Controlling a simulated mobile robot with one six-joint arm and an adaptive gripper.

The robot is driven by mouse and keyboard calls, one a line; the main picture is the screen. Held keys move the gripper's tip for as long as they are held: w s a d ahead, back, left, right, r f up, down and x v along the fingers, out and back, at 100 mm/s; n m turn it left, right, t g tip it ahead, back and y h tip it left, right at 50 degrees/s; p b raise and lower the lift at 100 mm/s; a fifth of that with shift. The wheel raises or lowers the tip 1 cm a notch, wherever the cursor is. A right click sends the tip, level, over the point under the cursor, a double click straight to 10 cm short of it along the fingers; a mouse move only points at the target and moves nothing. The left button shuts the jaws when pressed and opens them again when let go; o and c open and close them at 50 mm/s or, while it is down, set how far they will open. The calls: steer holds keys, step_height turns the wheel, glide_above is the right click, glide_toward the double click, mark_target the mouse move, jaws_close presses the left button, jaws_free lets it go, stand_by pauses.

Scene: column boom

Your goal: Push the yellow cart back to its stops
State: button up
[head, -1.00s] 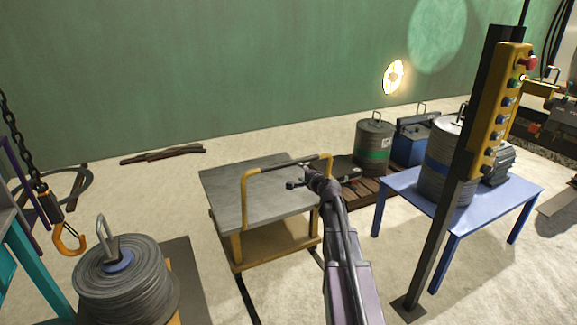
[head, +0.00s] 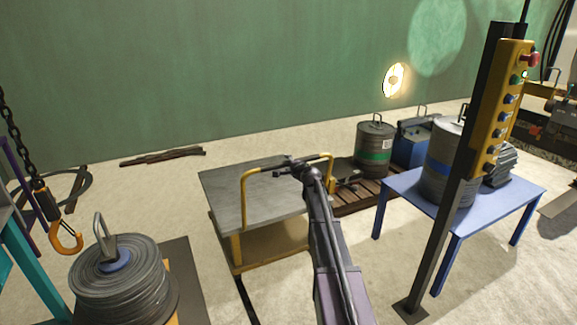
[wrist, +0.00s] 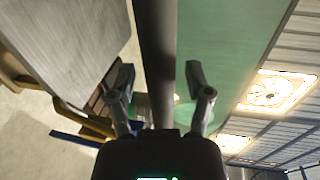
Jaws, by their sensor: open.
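The yellow cart (head: 236,205) stands left of centre in the head view, with a grey flat top and yellow legs. Its raised yellow push handle (head: 247,190) has a dark crossbar and stands along the near side. My gripper (head: 287,165) is at the crossbar in the head view. In the wrist view my gripper (wrist: 160,76) is open, and a dark bar (wrist: 156,35) runs between its two fingers; I cannot tell whether they touch it. The cart's grey top (wrist: 65,40) fills the upper left there. My arm hides the cart's right near corner. I cannot make out the stops.
A dark floor rail (head: 247,300) runs near the cart. A cable reel (head: 122,280) and a hanging hook (head: 66,238) are at left. A blue table (head: 405,186) with a drum, a pallet (head: 362,200) and a yellow control box (head: 503,105) on a post are at right.

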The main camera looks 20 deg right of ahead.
jaws_close()
steer(key=shift+w, duration=1.4)
jaws_free()
steer(key=shift+s, duration=0.1)
steer(key=shift+s, duration=0.25)
